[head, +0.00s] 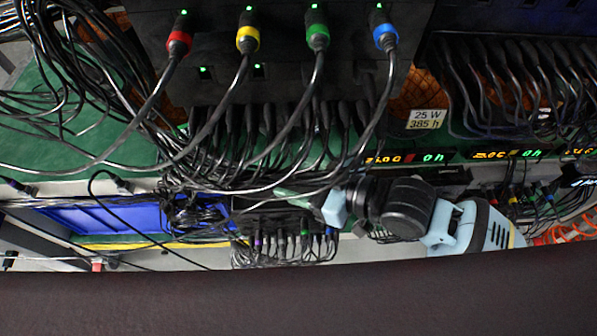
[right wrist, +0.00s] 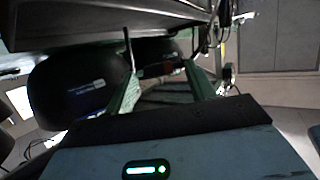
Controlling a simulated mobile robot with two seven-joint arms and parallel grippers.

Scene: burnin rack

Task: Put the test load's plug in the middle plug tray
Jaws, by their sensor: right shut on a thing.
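My right gripper (head: 296,196) reaches in from the right in the head view, among black cables below the rack's front edge. The fingertips and plug are partly hidden by cables in the head view. A blue tray (head: 110,218) lies lower left of the gripper, apart from it. I cannot tell which tray is the middle plug tray. My left gripper is not in view.
Plugs with red (head: 179,42), yellow (head: 248,38), green (head: 318,37) and blue (head: 386,36) bands sit in a black unit at the top. Their cables hang across the green shelf (head: 60,150). A row of small coloured plugs (head: 285,245) is below the gripper. Cables crowd the left.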

